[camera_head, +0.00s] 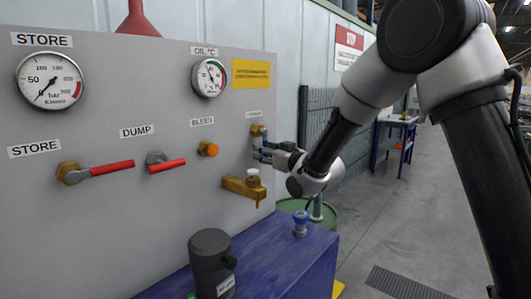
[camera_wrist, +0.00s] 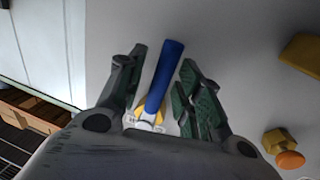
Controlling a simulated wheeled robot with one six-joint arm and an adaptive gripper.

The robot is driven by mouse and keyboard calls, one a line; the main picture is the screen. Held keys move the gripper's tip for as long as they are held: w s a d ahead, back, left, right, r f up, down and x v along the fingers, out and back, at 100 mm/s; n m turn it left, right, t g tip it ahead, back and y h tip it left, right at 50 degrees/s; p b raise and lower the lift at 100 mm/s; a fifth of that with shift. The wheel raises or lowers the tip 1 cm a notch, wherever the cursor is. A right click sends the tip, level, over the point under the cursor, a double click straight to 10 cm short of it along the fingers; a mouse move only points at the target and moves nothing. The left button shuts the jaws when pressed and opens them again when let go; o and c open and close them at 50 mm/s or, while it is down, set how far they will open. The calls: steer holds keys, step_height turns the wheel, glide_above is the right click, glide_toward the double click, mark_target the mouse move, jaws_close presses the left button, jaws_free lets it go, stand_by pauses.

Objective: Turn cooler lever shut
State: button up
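The cooler lever is a blue handle (camera_wrist: 165,75) on a pale fitting with a yellowish base (camera_wrist: 150,115) at the panel face. In the wrist view it lies between my gripper's two green-padded fingers (camera_wrist: 164,62). A gap shows on each side of it, so the fingers look open around the lever and not closed on it. In the head view my gripper (camera_head: 266,153) is at the right edge of the grey panel (camera_head: 130,220), just below the cooler label (camera_head: 254,113) and the brass valve body (camera_head: 257,130). There the lever is mostly hidden by the fingers.
A brass tap (camera_head: 240,188) sticks out below my gripper. The orange bleed knob (camera_head: 208,149) is to the left, then red dump (camera_head: 167,165) and store (camera_head: 112,168) levers. A blue bench (camera_head: 275,255) with a dark cylinder (camera_head: 211,262) stands below. Floor at right is open.

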jaws_close()
steer(key=shift+s, duration=0.1)
steer(key=m, duration=0.1)
steer(key=s+a+m, duration=0.1)
steer(key=m, duration=0.2)
steer(key=shift+s+a+r+g, duration=0.25)
steer(key=shift+s+g, duration=0.1)
steer(key=shift+g, duration=0.05)
steer(key=s+m, duration=0.1)
steer(key=m, duration=0.1)
steer(key=a+r+m+g, duration=0.1)
steer(key=m, duration=0.1)
steer(key=shift+s+a+r, duration=0.1)
steer(key=shift+s+r, duration=0.1)
steer(key=shift+s, duration=0.15)
steer(key=m, duration=0.1)
steer(key=r+m, duration=0.1)
steer(key=s+r+m, duration=0.1)
steer(key=shift+a+m+g, duration=0.4)
steer(key=shift+s+a+r+m+g+y, duration=0.15)
steer(key=shift+r+m+g, duration=0.15)
steer(key=shift+r+m, duration=0.55)
steer(key=shift+s+a+r+m+g+y, duration=0.15)
steer(key=shift+r+m+g, duration=0.2)
steer(key=shift+m, duration=0.8)
steer(key=shift+w+d+r, duration=0.1)
